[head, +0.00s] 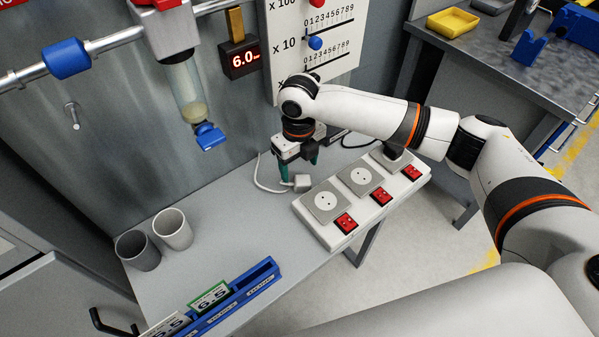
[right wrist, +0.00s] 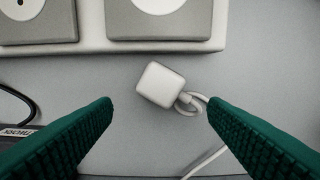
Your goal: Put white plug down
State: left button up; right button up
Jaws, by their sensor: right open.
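The white plug (head: 302,183) lies on the grey table, just left of the socket strip, with its white cable trailing back toward the wall. In the right wrist view the plug (right wrist: 162,84) sits between and just beyond my two green fingertips, not touched by them. My right gripper (head: 298,172) is open and empty above the table, close to the plug; it also shows in the right wrist view (right wrist: 158,106). My left gripper is not in view.
A white strip (head: 338,240) with three grey sockets and red switches is right of the plug. Two grey cups (head: 174,230) and a blue card rack (head: 240,297) are on the left part of the table. A dispenser (head: 190,95) hangs on the wall. The table's middle is clear.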

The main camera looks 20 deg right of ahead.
aim_at(300, 175)
notch_tip(300, 175, up, 9)
jog(key=shift+f, duration=0.15)
dwell(0.5)
